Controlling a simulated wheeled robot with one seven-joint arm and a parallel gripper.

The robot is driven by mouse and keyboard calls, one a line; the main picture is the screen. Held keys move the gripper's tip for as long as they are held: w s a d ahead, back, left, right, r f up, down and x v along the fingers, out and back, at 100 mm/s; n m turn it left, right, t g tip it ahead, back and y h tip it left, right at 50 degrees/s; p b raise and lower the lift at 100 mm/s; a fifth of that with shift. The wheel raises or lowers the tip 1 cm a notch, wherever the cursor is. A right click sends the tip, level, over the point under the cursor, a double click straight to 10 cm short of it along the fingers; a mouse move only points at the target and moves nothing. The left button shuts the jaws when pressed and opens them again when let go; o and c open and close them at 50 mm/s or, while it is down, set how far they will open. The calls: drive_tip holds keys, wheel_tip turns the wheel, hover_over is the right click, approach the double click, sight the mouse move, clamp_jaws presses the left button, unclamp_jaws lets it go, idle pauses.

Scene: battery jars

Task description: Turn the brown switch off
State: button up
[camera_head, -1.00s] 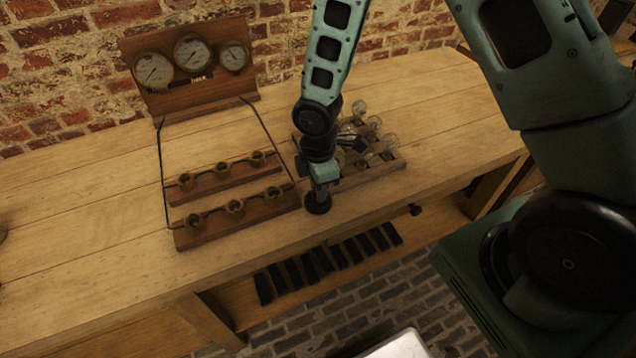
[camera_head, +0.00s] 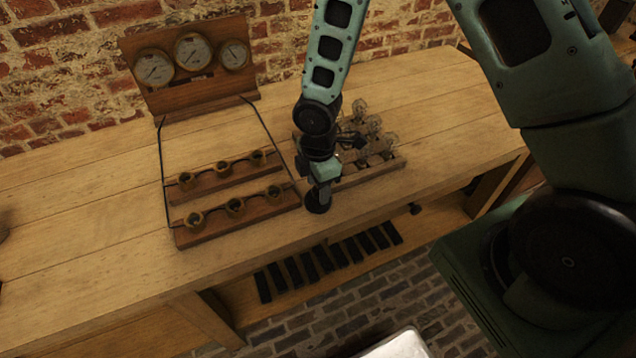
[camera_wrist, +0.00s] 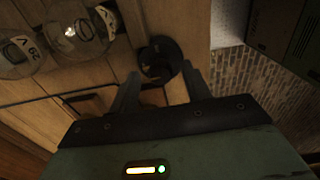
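A round, very dark switch-like piece (camera_wrist: 160,60) lies on the tabletop in the wrist view, with a raised part across it. It appears to be the dark round shape (camera_head: 317,203) under my arm's end in the head view. Its colour looks near black in this light, and its on or off position cannot be read. My gripper (camera_wrist: 160,80) is open, its two fingers spread with nothing between them. The round piece shows ahead of and between the fingertips. Whether a finger touches it is unclear. In the head view my arm hides the fingers.
A tray of glass jars (camera_wrist: 75,28) stands close behind and right of my arm's end. Two wooden racks (camera_head: 225,218) with round holders sit to its left, wired to a gauge panel (camera_head: 190,90). The table's front edge is close, with several dark slabs (camera_head: 328,258) below.

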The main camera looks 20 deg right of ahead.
wheel_tip(320, 180, up, 17)
drive_tip(key=p, duration=0.1)
drive_tip(key=shift+r, duration=0.2)
idle(0.3)
idle(0.3)
